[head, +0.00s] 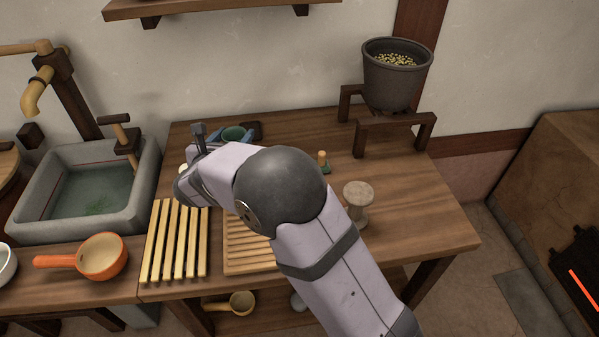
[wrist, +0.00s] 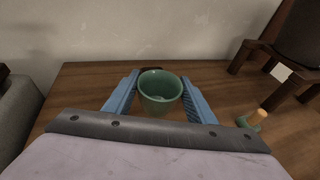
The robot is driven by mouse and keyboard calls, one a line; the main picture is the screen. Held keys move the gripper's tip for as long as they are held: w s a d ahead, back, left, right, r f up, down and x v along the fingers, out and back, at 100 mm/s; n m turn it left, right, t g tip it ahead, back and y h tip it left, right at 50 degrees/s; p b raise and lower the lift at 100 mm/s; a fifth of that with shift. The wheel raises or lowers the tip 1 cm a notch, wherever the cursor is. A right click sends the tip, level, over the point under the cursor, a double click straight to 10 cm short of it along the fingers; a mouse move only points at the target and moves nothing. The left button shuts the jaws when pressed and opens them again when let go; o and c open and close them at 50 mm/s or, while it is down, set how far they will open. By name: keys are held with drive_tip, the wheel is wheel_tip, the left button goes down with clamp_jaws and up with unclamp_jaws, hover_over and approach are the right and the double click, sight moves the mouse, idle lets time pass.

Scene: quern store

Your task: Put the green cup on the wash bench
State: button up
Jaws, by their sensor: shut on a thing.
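The green cup (wrist: 160,100) is upright between the two blue fingers of my gripper (wrist: 155,95) in the wrist view. The fingers are shut on its sides. In the head view the cup's rim (head: 234,133) shows just past my wrist, near the back of the wooden bench top (head: 300,130); my arm hides its lower part. I cannot tell whether its base touches the wood. No thing in view is marked as the wash bench; the wooden surface by the stone sink (head: 50,232) may be it.
Slatted racks (head: 178,240) lie at the bench's front left. An orange pan (head: 100,257) sits left.

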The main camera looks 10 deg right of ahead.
sight(227, 135)
drive_tip(key=r, duration=0.1)
drive_tip(key=w+a+r, duration=0.1)
drive_tip(key=w+r, duration=0.1)
drive_tip(key=shift+a+r, duration=0.35)
drive_tip(key=shift+r, duration=0.05)
drive_tip(key=shift+a+f, duration=0.1)
drive_tip(key=shift+f, duration=0.15)
drive_tip(key=shift+f+b, duration=0.4)
drive_tip(key=shift+f, duration=4.5)
drive_tip(key=shift+f, duration=0.1)
drive_tip(key=shift+f, duration=0.15)
drive_tip(key=o, duration=1.1)
drive_tip(key=shift+s, duration=0.1)
drive_tip(key=shift+c, duration=0.2)
